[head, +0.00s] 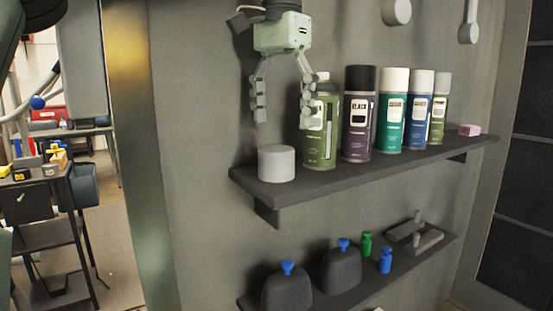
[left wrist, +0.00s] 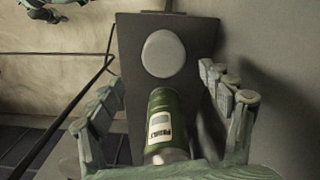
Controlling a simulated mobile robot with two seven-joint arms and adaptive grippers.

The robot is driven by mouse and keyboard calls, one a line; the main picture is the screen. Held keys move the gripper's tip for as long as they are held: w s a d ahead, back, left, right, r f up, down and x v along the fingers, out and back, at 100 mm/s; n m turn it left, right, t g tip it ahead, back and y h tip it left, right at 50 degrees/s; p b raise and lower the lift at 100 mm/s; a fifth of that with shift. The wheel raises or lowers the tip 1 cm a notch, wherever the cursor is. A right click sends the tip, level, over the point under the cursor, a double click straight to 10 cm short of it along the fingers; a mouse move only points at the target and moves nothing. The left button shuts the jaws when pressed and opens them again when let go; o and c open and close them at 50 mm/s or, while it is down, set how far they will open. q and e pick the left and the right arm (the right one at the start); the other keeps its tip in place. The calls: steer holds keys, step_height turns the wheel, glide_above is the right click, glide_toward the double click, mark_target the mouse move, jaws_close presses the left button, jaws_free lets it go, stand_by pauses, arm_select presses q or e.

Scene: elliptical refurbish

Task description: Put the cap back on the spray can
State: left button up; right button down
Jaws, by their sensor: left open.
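The loose cap (head: 276,163), a light grey cylinder, stands at the left end of the upper shelf (head: 330,168). The green spray can (head: 320,150) stands upright just right of it, with a bare whitish nozzle at its top. My left gripper (head: 281,112) hangs open and empty above the cap, fingers pointing down. Its right finger overlaps the can's upper part in the head view; I cannot tell if they touch. In the left wrist view, the cap (left wrist: 163,53) and the green can (left wrist: 166,115) show between the spread fingers (left wrist: 162,85).
Several capped cans stand in a row to the right, starting with a purple can with a black cap (head: 358,115). A pink block (head: 469,130) lies near the shelf's right end. A lower shelf (head: 345,283) holds dark bottles and small items. The wall stands close behind.

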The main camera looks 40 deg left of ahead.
mark_target(275, 148)
arm_select(q)
steer(key=shift+f, duration=1.35)
steer(key=f, duration=0.4)
steer(key=shift+s+a+f, duration=0.15)
steer(key=shift+s+a, duration=0.25)
steer(key=shift+f, duration=0.45)
steer(key=shift+c, duration=0.6)
steer(key=c, duration=0.7)
